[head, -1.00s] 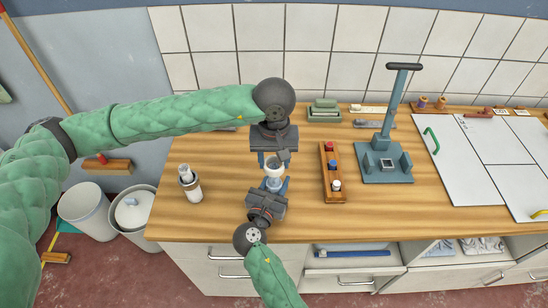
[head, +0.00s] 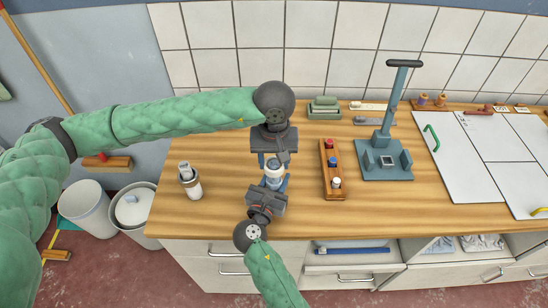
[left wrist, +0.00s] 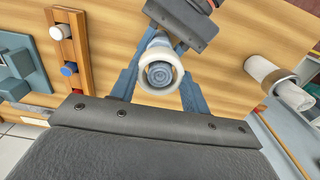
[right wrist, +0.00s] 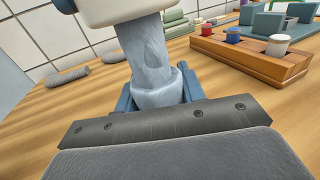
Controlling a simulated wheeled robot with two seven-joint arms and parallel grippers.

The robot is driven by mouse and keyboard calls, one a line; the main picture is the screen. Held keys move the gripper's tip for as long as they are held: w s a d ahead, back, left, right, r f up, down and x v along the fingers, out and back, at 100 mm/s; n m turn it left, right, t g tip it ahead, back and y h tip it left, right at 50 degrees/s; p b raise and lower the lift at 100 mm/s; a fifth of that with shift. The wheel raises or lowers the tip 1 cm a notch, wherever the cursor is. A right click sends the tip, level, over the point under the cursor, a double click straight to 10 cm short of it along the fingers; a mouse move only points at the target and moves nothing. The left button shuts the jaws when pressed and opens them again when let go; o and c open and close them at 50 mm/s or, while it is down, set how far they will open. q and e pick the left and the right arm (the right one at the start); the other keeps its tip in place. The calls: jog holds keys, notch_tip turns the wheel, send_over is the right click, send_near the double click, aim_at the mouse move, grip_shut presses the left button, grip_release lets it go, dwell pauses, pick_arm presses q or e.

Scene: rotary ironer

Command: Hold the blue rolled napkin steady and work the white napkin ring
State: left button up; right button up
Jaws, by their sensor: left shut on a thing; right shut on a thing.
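The blue rolled napkin (right wrist: 150,60) stands nearly upright in the right wrist view. My right gripper (head: 272,190) is shut on its lower part. The white napkin ring (right wrist: 112,10) is at the top of the roll, cut off by the frame's upper edge. In the left wrist view the ring (left wrist: 176,75) surrounds the blue end of the roll (left wrist: 159,74). My left gripper (head: 273,160) is shut on the ring, its fingers on either side. How far the ring is down the roll is hard to tell.
A white roll with a brown band (head: 190,182) stands on the counter at left. A wooden rack with coloured caps (head: 327,172) and a blue-grey press stand (head: 385,172) are at right. Bins (head: 134,211) stand on the floor beyond the left edge.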

pick_arm(q)
jog(key=shift+f, duration=0.65)
jog(key=o, duration=1.6)
jog(key=shift+r, duration=5.6)
